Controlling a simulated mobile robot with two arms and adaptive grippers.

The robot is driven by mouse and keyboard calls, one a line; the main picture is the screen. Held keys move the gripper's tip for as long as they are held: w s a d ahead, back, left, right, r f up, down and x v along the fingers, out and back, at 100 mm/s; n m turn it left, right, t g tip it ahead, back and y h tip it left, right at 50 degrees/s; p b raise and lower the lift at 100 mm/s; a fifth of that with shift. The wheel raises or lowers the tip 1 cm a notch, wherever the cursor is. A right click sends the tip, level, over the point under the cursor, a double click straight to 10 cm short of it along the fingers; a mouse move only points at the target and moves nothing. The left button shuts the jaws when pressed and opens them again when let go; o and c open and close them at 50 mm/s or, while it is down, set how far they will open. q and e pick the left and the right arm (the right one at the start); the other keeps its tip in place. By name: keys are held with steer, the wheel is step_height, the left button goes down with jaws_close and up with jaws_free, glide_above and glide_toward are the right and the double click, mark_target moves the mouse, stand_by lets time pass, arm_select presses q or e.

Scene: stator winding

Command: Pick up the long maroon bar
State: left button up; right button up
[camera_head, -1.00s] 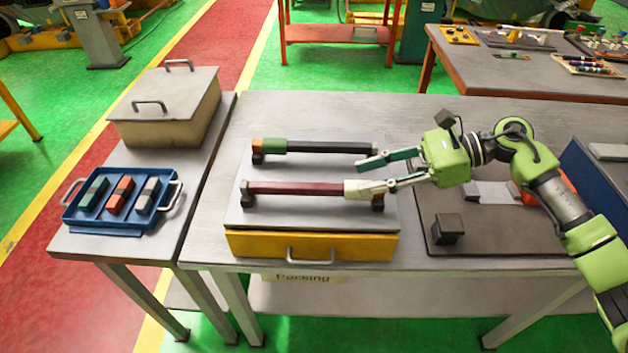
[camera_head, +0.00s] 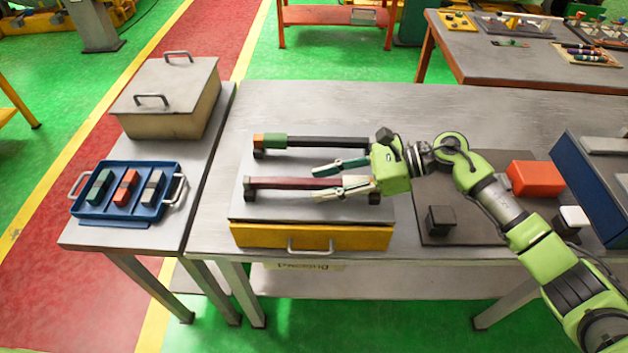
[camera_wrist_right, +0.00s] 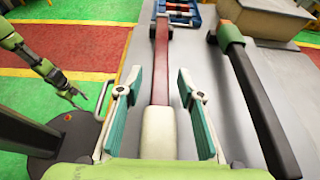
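The long maroon bar (camera_head: 290,183) lies level on black supports on the grey top of a yellow-drawer box (camera_head: 290,236). It also shows in the right wrist view (camera_wrist_right: 161,70), where its near end is a cream block (camera_wrist_right: 158,132). My right gripper (camera_head: 328,182) is open over the bar's right part. In the right wrist view its green-padded fingers (camera_wrist_right: 152,85) stand on either side of the bar, with gaps on both sides. My left gripper (camera_wrist_right: 74,96) shows small at the left of the right wrist view, looking open and empty, away from the bar.
A black bar (camera_head: 325,142) with a green and orange end lies parallel behind the maroon one, close to my right gripper. A blue tray (camera_head: 120,212) with coloured blocks and a lidded box (camera_head: 165,120) stand on the left table. A dark block (camera_head: 440,219) sits to the right.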

mark_target(327, 181)
jaws_close()
steer(key=shift+r, duration=0.1)
steer(key=shift+w+r, duration=0.1)
steer(key=shift+r, duration=0.05)
steer(key=shift+r+b, duration=0.2)
steer(key=shift+b, duration=0.15)
step_height(327, 181, up, 2)
steer(key=shift+r+b, duration=0.15)
steer(key=shift+b, duration=0.8)
steer(key=s+r+b, duration=0.4)
steer(key=s+r, duration=0.6)
steer(key=s, duration=0.4)
